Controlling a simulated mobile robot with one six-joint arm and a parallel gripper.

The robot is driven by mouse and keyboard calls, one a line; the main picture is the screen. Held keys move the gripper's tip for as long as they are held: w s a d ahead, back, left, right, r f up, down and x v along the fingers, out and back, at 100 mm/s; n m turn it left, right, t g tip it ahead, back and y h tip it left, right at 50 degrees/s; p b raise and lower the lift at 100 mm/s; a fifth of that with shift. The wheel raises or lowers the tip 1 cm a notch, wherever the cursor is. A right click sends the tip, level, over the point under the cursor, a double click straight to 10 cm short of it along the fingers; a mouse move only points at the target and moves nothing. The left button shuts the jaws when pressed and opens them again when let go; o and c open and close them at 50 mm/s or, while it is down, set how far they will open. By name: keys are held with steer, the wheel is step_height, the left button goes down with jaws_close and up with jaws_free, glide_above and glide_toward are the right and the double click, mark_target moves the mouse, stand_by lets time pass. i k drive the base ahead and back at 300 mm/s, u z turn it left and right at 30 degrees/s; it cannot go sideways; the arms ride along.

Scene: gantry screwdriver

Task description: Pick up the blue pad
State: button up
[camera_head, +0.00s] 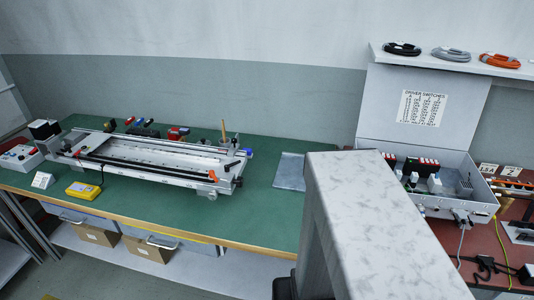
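A flat, blue-grey pad (289,171) lies on the green bench top (262,206), right of the gantry. It is the only thing in view that looks like the blue pad. Its right edge is close to a large pale shape in the foreground, which may cover a little of it. My gripper is not in view.
A long metal gantry (150,158) stands on the bench left of the pad, with small coloured items behind it. A yellow device (83,190) lies in front. An open grey control box (440,185) stands at right. Cable coils (452,54) sit on a shelf. Bare bench surrounds the pad's front.

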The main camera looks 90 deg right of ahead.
mark_target(249, 155)
steer(key=u, duration=0.1)
steer(key=k, duration=0.95)
steer(key=z, duration=0.85)
steer(key=i, duration=1.65)
steer(key=z, duration=0.15)
